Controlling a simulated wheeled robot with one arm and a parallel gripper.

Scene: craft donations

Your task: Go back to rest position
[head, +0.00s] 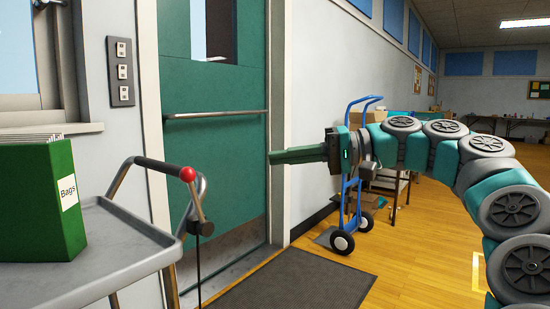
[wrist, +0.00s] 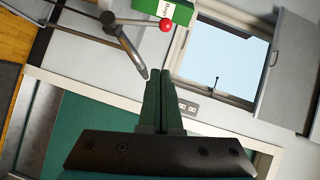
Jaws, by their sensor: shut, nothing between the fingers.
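My gripper (head: 272,157) is at the end of my arm, which reaches in from the right in the head view. Its fingers are shut with nothing between them and point left, in front of the green door (head: 215,100) and its frame. In the wrist view the shut fingers (wrist: 165,75) lie side by side and point up the picture. They appear apart from the cart handle and its red knob (wrist: 166,25).
A grey cart (head: 95,235) with a red-knobbed handle (head: 188,174) stands at left, carrying a green box labelled Bags (head: 40,205). A blue hand truck (head: 343,242) stands behind my arm. A dark mat (head: 290,280) lies before the door. Wooden floor is open at right.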

